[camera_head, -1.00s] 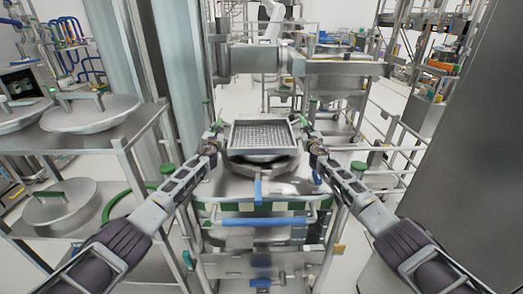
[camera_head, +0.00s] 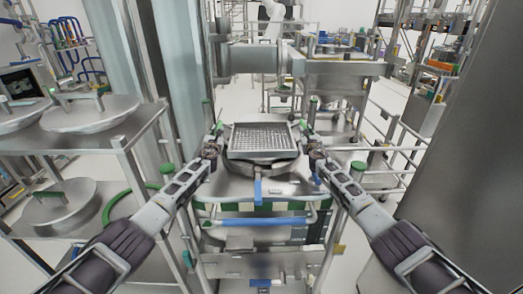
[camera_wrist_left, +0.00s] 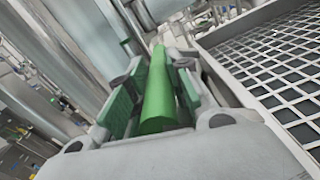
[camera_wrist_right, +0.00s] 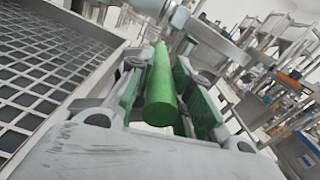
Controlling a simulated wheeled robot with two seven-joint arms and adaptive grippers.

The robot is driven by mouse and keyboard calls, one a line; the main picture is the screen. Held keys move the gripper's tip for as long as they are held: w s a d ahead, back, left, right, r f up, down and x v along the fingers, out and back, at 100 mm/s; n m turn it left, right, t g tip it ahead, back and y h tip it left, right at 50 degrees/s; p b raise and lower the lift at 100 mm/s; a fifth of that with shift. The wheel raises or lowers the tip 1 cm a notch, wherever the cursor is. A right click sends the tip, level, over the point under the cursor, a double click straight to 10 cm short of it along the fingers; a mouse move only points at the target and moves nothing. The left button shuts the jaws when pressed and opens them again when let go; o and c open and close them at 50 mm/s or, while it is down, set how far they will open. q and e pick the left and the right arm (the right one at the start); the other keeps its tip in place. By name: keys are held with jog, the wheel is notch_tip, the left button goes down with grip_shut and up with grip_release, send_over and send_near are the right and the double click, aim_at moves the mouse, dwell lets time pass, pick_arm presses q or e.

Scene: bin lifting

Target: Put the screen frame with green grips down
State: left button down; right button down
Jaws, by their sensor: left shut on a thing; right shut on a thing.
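The screen frame (camera_head: 264,138) is a square metal tray with a perforated mesh, in the middle of the head view, over a round metal opening on top of a steel machine. Its mesh also shows in the left wrist view (camera_wrist_left: 277,55) and in the right wrist view (camera_wrist_right: 45,75). My left gripper (camera_head: 215,136) is shut on the left green grip (camera_wrist_left: 160,95). My right gripper (camera_head: 309,137) is shut on the right green grip (camera_wrist_right: 161,90). The frame looks about level; whether it touches the round rim beneath is hard to tell.
A shelf rack (camera_head: 120,140) with round lids (camera_head: 90,112) stands at the left. A large grey panel (camera_head: 455,170) stands close at the right. Rails and carts fill the back.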

pick_arm(q)
jog(key=shift+a+f, duration=0.2)
jog(key=shift+f, duration=0.4)
pick_arm(e)
jog(key=shift+d+f, duration=0.25)
jog(key=shift+f, duration=0.4)
pick_arm(q)
jog(key=c, duration=1.6)
grip_release()
jog(key=shift+f, duration=0.15)
pick_arm(e)
jog(key=c, duration=1.6)
grip_release()
jog(key=shift+f, duration=0.1)
pick_arm(q)
jog(key=o, duration=0.3)
pick_arm(e)
jog(key=o, duration=0.3)
pick_arm(q)
jog(key=shift+s+d, duration=0.1)
jog(key=shift+d, duration=0.1)
pick_arm(e)
jog(key=shift+s+a, duration=0.1)
jog(key=shift+a, duration=0.1)
pick_arm(q)
jog(key=shift+s, duration=0.35)
jog(key=shift+s, duration=1.6)
jog(key=s, duration=0.8)
jog(key=shift+d, duration=0.15)
